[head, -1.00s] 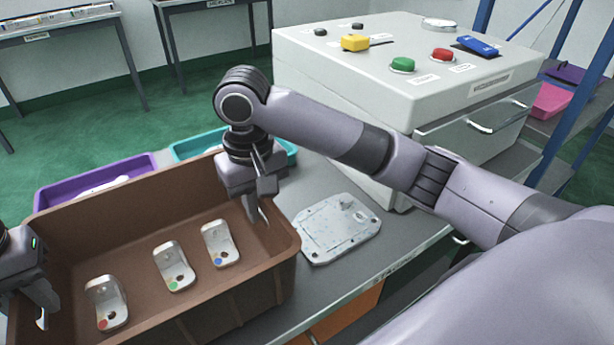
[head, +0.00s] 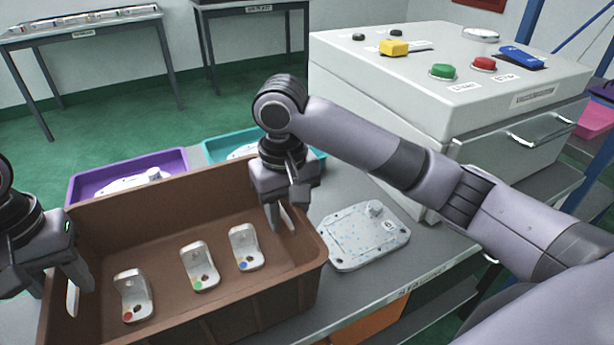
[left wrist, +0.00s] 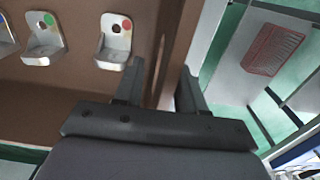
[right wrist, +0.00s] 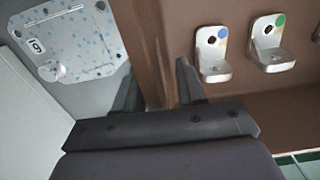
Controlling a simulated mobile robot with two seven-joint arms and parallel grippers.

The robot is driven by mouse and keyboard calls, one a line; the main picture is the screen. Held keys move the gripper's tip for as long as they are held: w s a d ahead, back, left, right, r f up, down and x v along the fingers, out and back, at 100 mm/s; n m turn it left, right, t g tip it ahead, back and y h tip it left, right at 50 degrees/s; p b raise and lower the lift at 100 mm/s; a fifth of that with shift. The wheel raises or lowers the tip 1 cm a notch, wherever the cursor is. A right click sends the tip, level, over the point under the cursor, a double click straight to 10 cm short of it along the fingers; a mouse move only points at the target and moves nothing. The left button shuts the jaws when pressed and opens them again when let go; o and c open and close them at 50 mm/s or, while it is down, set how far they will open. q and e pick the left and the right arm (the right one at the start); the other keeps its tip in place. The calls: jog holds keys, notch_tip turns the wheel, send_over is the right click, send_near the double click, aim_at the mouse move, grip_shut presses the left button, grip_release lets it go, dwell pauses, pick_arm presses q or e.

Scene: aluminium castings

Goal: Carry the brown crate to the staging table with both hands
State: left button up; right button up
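The brown crate (head: 262,290) stands on the grey table, holding three light metal brackets with red (head: 133,300), green (head: 198,268) and blue (head: 246,250) dots. My left gripper (head: 62,280) is at the crate's left end wall; in the left wrist view its parted fingers (left wrist: 160,88) straddle that wall, one inside and one outside. My right gripper (head: 284,212) is at the right end wall; in the right wrist view its parted fingers (right wrist: 158,88) also straddle the wall. I see no firm clamping on either side. Which table is the staging table, I cannot tell.
A flat metal cover plate (head: 366,236) lies right of the crate. Purple (head: 82,186) and teal (head: 318,160) trays stand behind it. A large grey box with buttons (head: 400,95) is at the back right. Two tables (head: 80,30) (head: 250,5) stand across open green floor.

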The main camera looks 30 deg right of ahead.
pick_arm(q)
notch_tip(320, 180, up, 11)
jog(key=shift+f, duration=0.1)
pick_arm(e)
jog(key=shift+r, duration=6)
pick_arm(q)
jog(key=shift+s, duration=0.1)
pick_arm(e)
jog(key=shift+s, duration=0.1)
